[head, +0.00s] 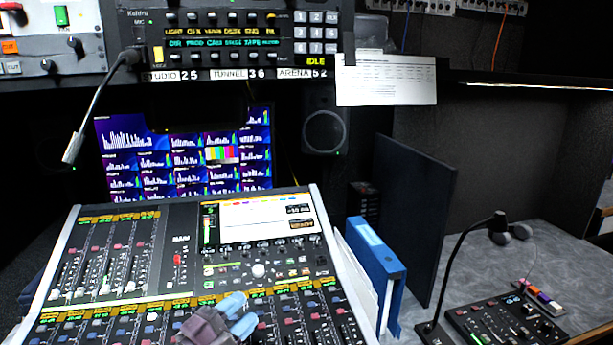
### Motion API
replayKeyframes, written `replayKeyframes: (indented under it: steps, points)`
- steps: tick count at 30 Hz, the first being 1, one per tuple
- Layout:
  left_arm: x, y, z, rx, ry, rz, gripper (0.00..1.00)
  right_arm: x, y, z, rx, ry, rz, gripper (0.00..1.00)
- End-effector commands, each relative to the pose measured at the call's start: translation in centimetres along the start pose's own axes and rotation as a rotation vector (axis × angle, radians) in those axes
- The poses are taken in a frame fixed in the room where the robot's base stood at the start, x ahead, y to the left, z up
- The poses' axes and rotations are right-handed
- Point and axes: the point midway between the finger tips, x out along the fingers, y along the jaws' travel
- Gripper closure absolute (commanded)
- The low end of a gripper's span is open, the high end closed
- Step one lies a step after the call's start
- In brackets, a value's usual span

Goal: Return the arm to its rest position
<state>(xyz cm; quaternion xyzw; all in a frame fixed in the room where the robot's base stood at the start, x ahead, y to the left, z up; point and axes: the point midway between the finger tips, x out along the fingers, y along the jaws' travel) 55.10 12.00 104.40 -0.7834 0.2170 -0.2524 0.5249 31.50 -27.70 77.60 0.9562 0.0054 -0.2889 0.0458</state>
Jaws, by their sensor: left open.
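My left gripper (238,314) shows at the bottom of the head view, a mauve body with light blue fingers. It is open, with nothing seen between the fingers. It is in front of the lower fader rows of the audio mixing console (180,250) and hides a few of its controls. I cannot tell whether it touches the console. Most of the left arm is out of view, and my right gripper is not in view.
A gooseneck microphone (95,110) hangs at upper left before the monitor (185,160). Blue and white binders (375,265) stand right of the console beside a dark upright panel (415,215). A small control panel (500,322) with a gooseneck sits on the grey desk (560,255), partly clear behind.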

Motion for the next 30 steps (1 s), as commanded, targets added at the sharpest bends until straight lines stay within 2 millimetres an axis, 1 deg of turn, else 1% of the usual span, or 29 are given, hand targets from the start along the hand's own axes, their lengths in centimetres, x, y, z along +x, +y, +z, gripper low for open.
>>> replayKeyframes:
  steps: [1, 4, 7, 8, 10, 11, 12, 14, 15, 18, 21, 24, 30]
  points:
    - [-1.2, -0.2, 0.4, -0.086, -0.093, -0.051, 0.57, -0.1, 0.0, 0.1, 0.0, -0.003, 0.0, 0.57]
    - [-3.9, -0.4, 2.1, -0.237, -0.292, -0.127, 0.57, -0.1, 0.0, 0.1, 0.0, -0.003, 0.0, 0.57]
    - [-7.3, 0.2, 3.8, -0.384, -0.505, -0.169, 0.57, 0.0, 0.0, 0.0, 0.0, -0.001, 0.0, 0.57]
    - [-8.4, 0.5, 4.3, -0.429, -0.569, -0.175, 0.57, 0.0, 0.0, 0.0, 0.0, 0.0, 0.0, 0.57]
    - [-11.4, 1.6, 5.2, -0.53, -0.721, -0.176, 0.57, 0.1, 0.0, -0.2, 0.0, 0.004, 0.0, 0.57]
    - [-12.7, 2.1, 5.5, -0.573, -0.787, -0.171, 0.57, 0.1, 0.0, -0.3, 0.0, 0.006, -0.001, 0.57]
    - [-14.6, 2.9, 5.8, -0.63, -0.873, -0.16, 0.57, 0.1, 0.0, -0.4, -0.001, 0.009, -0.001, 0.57]
    - [-17.4, 4.2, 5.9, -0.714, -0.999, -0.134, 0.57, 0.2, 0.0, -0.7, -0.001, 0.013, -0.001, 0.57]
    - [-19.3, 5.0, 5.8, -0.77, -1.08, -0.111, 0.57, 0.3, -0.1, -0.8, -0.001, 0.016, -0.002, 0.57]
    - [-23.5, 7.0, 4.9, -0.887, -1.247, -0.042, 0.57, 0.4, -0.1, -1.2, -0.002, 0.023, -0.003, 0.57]
    - [-26.5, 8.3, 3.8, -0.974, -1.361, 0.023, 0.57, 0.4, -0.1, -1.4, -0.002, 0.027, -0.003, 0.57]
    - [-28.9, 9.3, 2.6, -1.042, -1.446, 0.083, 0.57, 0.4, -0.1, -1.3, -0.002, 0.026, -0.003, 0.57]
    - [-32.4, 10.6, 0.2, -1.15, -1.565, 0.187, 0.57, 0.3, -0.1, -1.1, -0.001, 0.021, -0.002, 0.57]
